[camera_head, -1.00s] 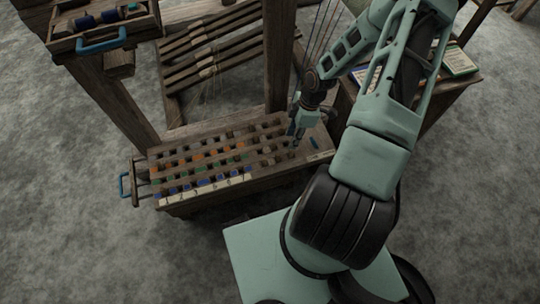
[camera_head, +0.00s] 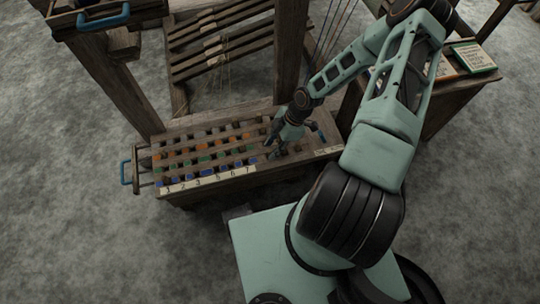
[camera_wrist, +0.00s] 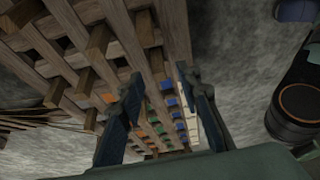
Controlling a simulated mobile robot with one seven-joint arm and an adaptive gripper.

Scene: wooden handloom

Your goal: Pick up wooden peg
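A slatted wooden rack (camera_head: 322,148) stands on the floor, with rows of square holes. Plain wooden pegs stand in it; one wooden peg (camera_wrist: 98,45) shows in the upper left of the wrist view and another wooden peg (camera_wrist: 145,28) beside it. My gripper (camera_head: 276,152) is low over the right part of the rack. In the wrist view its two fingers (camera_wrist: 163,92) are spread apart, with rack slats and coloured pegs visible beyond the gap. I see nothing held between them. Whether a fingertip touches the rack is unclear, and the arm hides part of it.
Orange, green and blue pegs (camera_head: 205,159) fill the rack's left part, above a numbered strip (camera_head: 205,178). A blue handle (camera_head: 125,173) sticks out at its left end. Loom posts (camera_head: 290,50) rise behind. A side table (camera_head: 440,95) stands right.

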